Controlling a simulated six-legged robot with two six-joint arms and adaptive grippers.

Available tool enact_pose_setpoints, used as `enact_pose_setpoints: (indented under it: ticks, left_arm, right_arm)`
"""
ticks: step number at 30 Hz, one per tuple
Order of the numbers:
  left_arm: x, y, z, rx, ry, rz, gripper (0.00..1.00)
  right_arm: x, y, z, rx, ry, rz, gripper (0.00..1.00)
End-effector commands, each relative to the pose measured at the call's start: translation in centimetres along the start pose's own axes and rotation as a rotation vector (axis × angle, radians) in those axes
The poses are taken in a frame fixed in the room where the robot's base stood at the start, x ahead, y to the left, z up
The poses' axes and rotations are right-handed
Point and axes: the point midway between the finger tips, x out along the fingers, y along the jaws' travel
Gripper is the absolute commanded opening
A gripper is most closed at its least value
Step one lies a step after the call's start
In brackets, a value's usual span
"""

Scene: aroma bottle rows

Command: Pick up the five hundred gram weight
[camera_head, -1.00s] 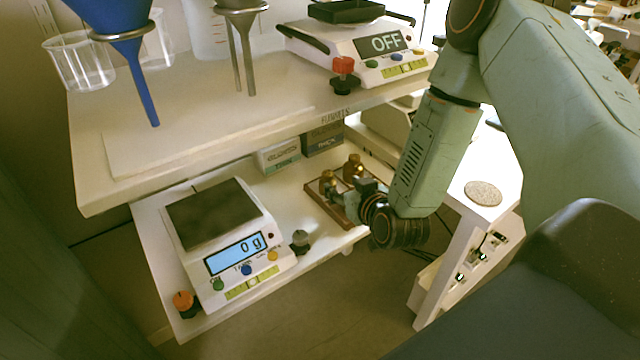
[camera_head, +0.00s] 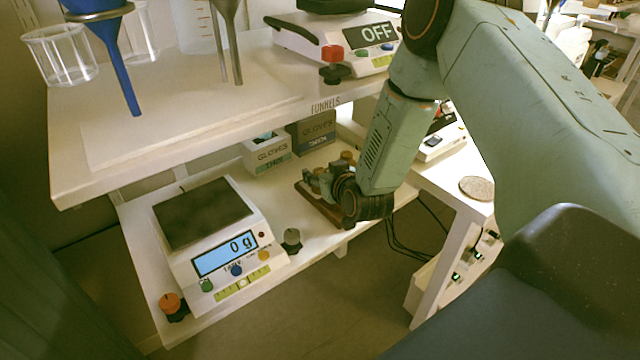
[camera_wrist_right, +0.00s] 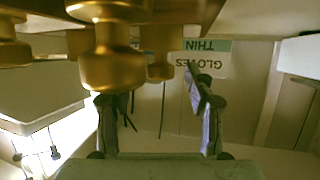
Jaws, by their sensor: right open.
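Several brass weights stand close together on a brown wooden tray (camera_head: 333,217) on the lower shelf. In the right wrist view, which is upside down, a large brass weight (camera_wrist_right: 112,58) hangs at the top, with a smaller one (camera_wrist_right: 160,66) beside it and another (camera_wrist_right: 12,45) at the left edge. I cannot read any marking, so I cannot tell which is the five hundred gram one. My right gripper (camera_head: 318,180) is at the tray, mostly hiding the weights in the head view. In the wrist view its fingers (camera_wrist_right: 152,98) are apart with nothing gripped. My left gripper is out of view.
A scale (camera_head: 225,275) reading 0 g stands left of the tray. Glove boxes (camera_head: 268,154) stand behind it. The upper shelf (camera_head: 190,125) overhangs, holding funnels, beakers and a scale (camera_head: 345,45) reading OFF. A round cork disc (camera_head: 477,188) lies on the right-hand table.

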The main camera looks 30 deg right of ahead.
Motion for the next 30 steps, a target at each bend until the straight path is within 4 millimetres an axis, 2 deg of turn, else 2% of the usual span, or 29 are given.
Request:
enact_pose_setpoints:
  ticks: [2, 21, 30]
  left_arm:
    - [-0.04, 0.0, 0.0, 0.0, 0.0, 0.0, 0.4]
    - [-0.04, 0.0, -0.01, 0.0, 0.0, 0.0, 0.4]
    - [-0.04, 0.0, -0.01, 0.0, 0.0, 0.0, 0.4]
  right_arm:
    - [0.01, 0.04, -0.05, 0.0, 0.0, -0.001, 0.54]
    - [-0.02, 0.03, -0.04, -0.001, 0.0, -0.001, 0.0]
    - [-0.02, 0.04, -0.06, -0.001, 0.001, 0.0, 0.0]
